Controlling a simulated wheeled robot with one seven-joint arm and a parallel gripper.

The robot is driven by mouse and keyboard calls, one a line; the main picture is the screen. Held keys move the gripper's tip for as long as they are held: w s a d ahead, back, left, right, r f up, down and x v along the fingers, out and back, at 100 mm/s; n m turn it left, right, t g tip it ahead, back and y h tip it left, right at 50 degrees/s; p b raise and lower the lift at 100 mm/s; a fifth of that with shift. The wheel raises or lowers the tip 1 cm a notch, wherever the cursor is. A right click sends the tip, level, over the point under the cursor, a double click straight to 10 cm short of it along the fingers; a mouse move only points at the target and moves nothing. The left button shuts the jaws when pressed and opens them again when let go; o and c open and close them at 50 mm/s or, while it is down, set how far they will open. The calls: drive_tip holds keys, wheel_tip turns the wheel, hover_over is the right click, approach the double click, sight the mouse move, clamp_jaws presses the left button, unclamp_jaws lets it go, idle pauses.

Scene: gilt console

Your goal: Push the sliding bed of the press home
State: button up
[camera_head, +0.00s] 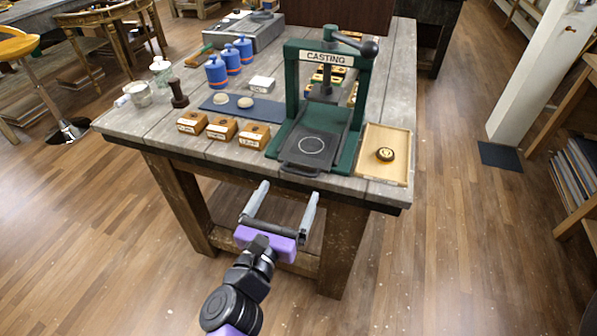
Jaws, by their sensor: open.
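The green press (361,91), labelled "CASTING", stands near the front edge of the grey wooden table. Its dark sliding bed (301,156), marked with a pale circle, juts forward from between the uprights toward the table edge. A dark handle lip shows at the bed's front. The screw and its platen (323,92) hang above the rear of the bed. My gripper (284,190) is open and empty, below and in front of the bed, apart from the table edge. How far the bed runs in under the platen is partly hidden.
A wooden tray (398,140) with a round dark-and-gold piece (385,154) sits right of the press. Several wooden blocks (222,129) stand to its left, by a blue mat (262,110) with two pale stones. Open floor lies in front of the table (128,124).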

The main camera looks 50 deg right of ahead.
drive_tip(key=p, duration=0.2)
approach(311, 150)
drive_tip(key=shift+w+d+r, duration=0.35)
drive_tip(key=shift+d+m, duration=0.1)
drive_tip(key=shift+m, duration=0.2)
drive_tip(key=c, duration=1.8)
drive_tip(key=b+x, duration=0.1)
drive_tip(key=x, duration=0.8)
drive_tip(key=shift+s, duration=0.15)
drive_tip(key=o, duration=1.8)
